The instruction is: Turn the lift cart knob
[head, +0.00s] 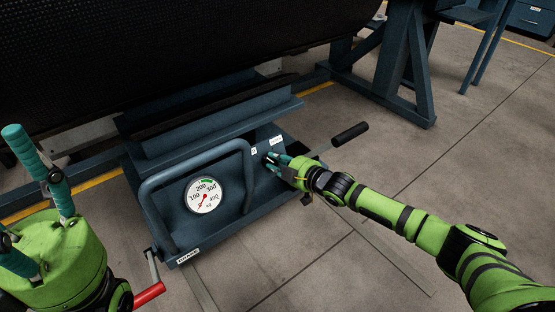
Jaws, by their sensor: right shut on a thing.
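The lift cart (168,203) is a blue-grey metal unit with a round white gauge (202,195) and a bent tube handle on its front. My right gripper (271,160) is at the right part of the cart's front panel, beside small white labels. It is shut on the knob, which its fingers mostly hide. My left gripper (38,210) is large at the left edge of the head view, away from the cart. Its teal fingers stand well apart, with nothing seen between them.
A lever with a black grip (350,134) sticks out at the cart's right. A crank with a red handle (149,295) is at its lower left. A large black belt roll (160,55) hangs over the cart. Blue frame legs (404,60) stand behind. The floor at right is clear.

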